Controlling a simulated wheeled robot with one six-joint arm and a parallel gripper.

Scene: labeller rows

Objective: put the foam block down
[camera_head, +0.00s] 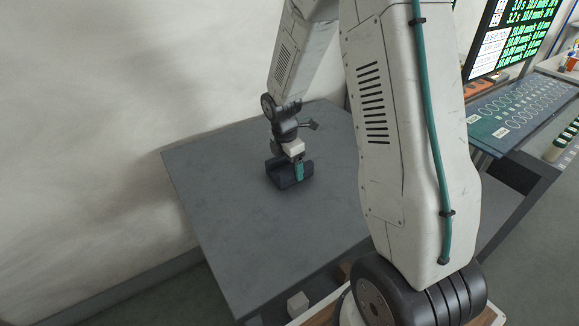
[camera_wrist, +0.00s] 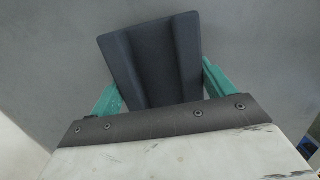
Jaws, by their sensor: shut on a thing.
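The foam block (camera_head: 278,173) is dark blue-grey. In the head view it is at the grey table (camera_head: 220,220), low over or on its top; I cannot tell whether it touches. My gripper (camera_head: 298,172) has teal fingers and points down at the block. In the wrist view the foam block (camera_wrist: 152,60) shows a lengthwise groove and lies between the two teal fingers of my gripper (camera_wrist: 158,90). The gripper is shut on the block. The lower part of the block is hidden by the gripper's body in the wrist view.
The grey table top is bare around the block. A pale wall stands behind and left. On the right are a bench with a teal printed mat (camera_head: 520,112) and a screen (camera_head: 512,35). A small white box (camera_head: 298,304) shows below the table's front edge.

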